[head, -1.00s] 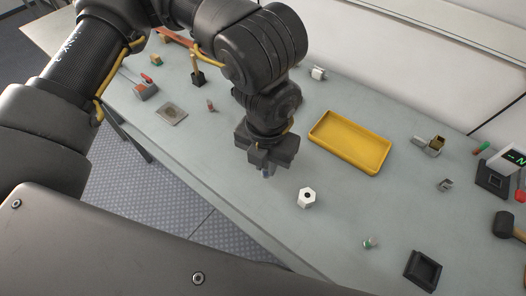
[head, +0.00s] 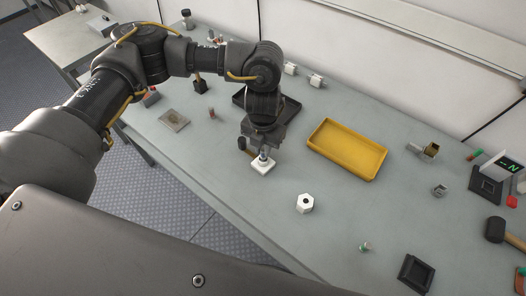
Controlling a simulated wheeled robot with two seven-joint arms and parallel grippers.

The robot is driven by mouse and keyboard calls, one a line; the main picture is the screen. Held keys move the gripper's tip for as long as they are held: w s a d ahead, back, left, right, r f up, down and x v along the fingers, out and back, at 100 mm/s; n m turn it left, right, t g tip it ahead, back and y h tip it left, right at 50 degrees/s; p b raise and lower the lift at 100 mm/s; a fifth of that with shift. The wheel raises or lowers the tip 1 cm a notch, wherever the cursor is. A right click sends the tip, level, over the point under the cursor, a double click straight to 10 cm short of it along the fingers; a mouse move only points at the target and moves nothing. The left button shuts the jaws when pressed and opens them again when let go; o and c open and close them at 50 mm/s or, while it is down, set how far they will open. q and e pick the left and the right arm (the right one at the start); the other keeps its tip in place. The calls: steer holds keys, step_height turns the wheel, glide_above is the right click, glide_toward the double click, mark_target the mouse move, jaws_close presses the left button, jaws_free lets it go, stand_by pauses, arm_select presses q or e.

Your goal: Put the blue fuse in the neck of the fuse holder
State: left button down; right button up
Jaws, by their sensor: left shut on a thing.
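My left gripper (head: 263,146) points down left of the yellow tray and is shut on the blue fuse. Little of the fuse (head: 264,156) shows below the fingers, as a small grey-blue piece. Directly below it is a white square block (head: 262,167) on the table, which looks like the fuse holder. The fuse's lower end and the block's top overlap in this view; I cannot tell whether the fuse is in the neck or just above it. A white hexagonal piece with a dark hole (head: 305,204) stands nearer, to the right. My right gripper is not in view.
The yellow tray (head: 318,144) lies to the right of the gripper. A dark tray (head: 291,106) is behind the arm. A black square holder (head: 416,274), a green-topped piece (head: 365,247) and a mallet (head: 497,231) are at the right. The table around the hexagonal piece is clear.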

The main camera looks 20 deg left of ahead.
arm_select(q)
step_height(320, 180, down, 3)
steer(key=shift+r+p, duration=0.15)
steer(key=shift+p, duration=0.15)
